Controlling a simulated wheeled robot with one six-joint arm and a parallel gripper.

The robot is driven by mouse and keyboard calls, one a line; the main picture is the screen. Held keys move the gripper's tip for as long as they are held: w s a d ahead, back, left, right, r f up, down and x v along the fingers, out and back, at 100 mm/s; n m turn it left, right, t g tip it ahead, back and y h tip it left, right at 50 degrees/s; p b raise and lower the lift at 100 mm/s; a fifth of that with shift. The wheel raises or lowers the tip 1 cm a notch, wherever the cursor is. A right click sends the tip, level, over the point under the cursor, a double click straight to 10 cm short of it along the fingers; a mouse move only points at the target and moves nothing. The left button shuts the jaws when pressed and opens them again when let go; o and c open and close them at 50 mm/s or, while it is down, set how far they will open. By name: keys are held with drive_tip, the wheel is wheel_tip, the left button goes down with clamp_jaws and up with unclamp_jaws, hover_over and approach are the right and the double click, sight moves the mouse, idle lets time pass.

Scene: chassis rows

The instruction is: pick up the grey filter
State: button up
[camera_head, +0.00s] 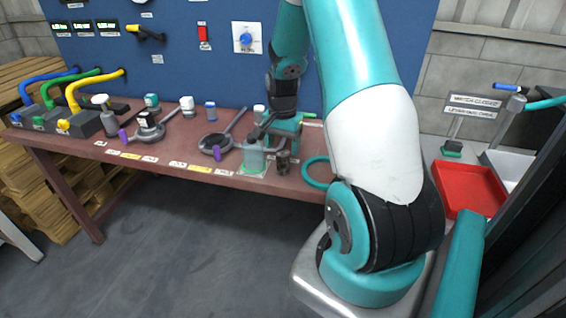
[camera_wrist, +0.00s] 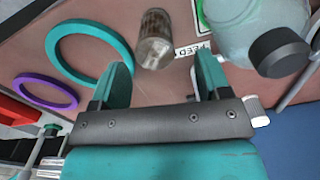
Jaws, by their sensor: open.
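The grey filter is a small, worn grey-brown cylinder (camera_wrist: 156,32) standing just beyond my fingertips in the wrist view. In the head view the filter (camera_head: 283,163) stands near the table's front edge. My gripper (camera_wrist: 163,66) is open and empty, and the filter lies ahead of the gap, nearer the left finger. In the head view my gripper (camera_head: 285,139) is low over the table, just behind the filter, partly hidden by its own body.
A pale green jar (camera_wrist: 262,22) with a dark cap stands close right of the filter in the wrist view. A teal ring (camera_wrist: 52,48) and a purple ring (camera_wrist: 22,93) lie to the left. A red tray (camera_head: 468,188) is at the right in the head view.

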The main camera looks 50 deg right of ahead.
sight(283, 162)
drive_tip(key=shift+s+a+f+p, duration=0.1)
drive_tip(key=shift+s+f+p, duration=0.05)
drive_tip(key=shift+f, duration=1.45)
drive_tip(key=shift+s+f+p, duration=0.1)
drive_tip(key=shift+f+p, duration=0.05)
drive_tip(key=shift+f, duration=1.4)
drive_tip(key=c, duration=1.1)
drive_tip(key=shift+r, duration=0.1)
wheel_tip(283, 162, up, 20)
drive_tip(key=shift+f, duration=0.1)
